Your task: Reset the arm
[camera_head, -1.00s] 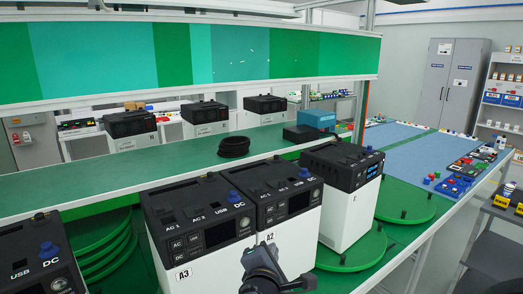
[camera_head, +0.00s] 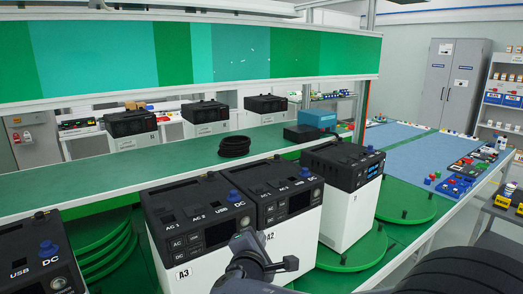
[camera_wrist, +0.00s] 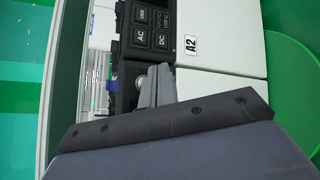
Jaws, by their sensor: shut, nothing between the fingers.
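My gripper (camera_head: 246,240) is at the bottom centre of the head view, in front of the white and black unit A2 (camera_head: 285,231). In the wrist view my gripper (camera_wrist: 158,72) has its fingers together with nothing between them. Beyond them stands unit A2 (camera_wrist: 222,45), with its label and its AC and DC buttons showing. I cannot tell whether the fingertips touch it.
Unit A3 (camera_head: 205,261) stands left of A2, and another unit (camera_head: 345,212) stands right, on a green turntable (camera_head: 350,257). A black coil (camera_head: 234,146) lies on the green bench (camera_head: 150,177). An empty turntable (camera_head: 404,205) is at right.

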